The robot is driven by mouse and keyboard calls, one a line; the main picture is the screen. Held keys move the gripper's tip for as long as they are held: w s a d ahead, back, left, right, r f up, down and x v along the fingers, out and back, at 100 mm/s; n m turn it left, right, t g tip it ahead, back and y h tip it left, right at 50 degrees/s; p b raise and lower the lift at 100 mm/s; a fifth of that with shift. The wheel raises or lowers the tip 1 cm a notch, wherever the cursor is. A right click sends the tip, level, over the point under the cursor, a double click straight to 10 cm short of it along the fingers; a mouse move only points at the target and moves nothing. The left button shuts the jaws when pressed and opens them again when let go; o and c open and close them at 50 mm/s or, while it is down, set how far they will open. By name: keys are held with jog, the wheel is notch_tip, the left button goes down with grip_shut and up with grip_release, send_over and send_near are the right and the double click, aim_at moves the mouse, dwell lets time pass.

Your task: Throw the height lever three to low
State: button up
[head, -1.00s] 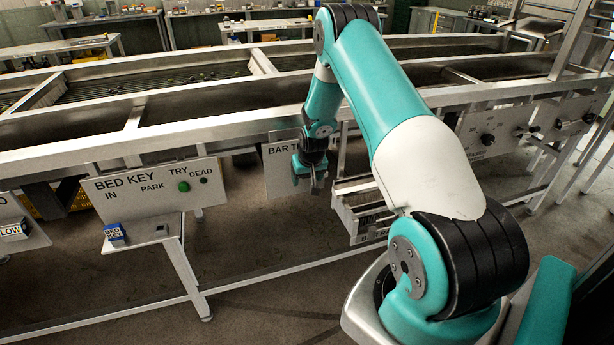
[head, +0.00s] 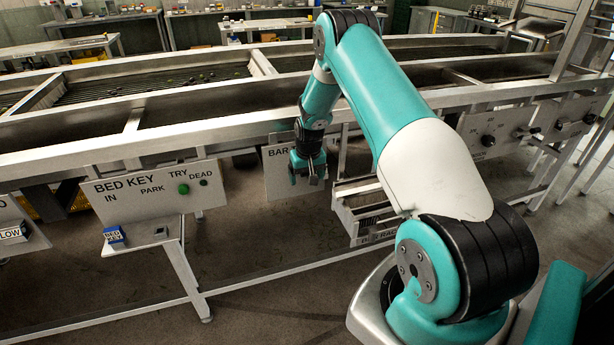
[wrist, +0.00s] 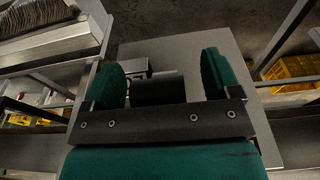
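My gripper (head: 307,174) hangs in front of a grey panel (head: 278,178) lettered "BAR T…", partly hidden by my arm. In the wrist view the two green fingers of my gripper (wrist: 162,76) stand wide apart. A dark block (wrist: 158,90) shows between them, and I cannot tell whether it is part of my gripper. A small pale fitting (wrist: 136,69) is on the grey panel (wrist: 185,50) beyond, partly hidden by the left finger. No lever marked as height lever three can be made out, so its position cannot be told.
A "BED KEY" panel (head: 150,190) with a green button (head: 183,189) and a blue key block (head: 115,236) stands to the left. A part-hidden "LOW" tag (head: 12,232) is at the far left. An open rack (head: 370,215) sits right of my gripper. Knobbed panels (head: 495,128) are further right.

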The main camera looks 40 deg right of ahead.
jog(key=shift+o, duration=0.6)
notch_tip(320, 180, up, 17)
jog(key=s+a+b, duration=0.1)
jog(key=s+b, duration=0.1)
jog(key=shift+s+a, duration=0.15)
jog(key=shift+s, duration=0.1)
jog(key=shift+r, duration=0.1)
jog(key=s+a+r+n+y, duration=0.1)
jog(key=s+a+r+n, duration=0.15)
jog(key=a, duration=0.65)
jog(key=s+a+r+n+y, duration=0.15)
jog(key=s+a+r, duration=0.25)
jog(key=a, duration=0.4)
jog(key=s+a+r+n+y, duration=0.1)
jog(key=s+a+r+n, duration=0.15)
jog(key=a, duration=0.65)
jog(key=s+a+r+n, duration=0.1)
jog(key=s+a+n, duration=0.1)
jog(key=s+a, duration=0.3)
jog(key=s+a+r+n+g+y, duration=0.1)
jog(key=s+a+n, duration=0.2)
jog(key=s, duration=1.1)
jog(key=a, duration=0.3)
jog(key=shift+s+g, duration=0.2)
jog(key=shift+g, duration=0.1)
jog(key=shift+n+y, duration=0.25)
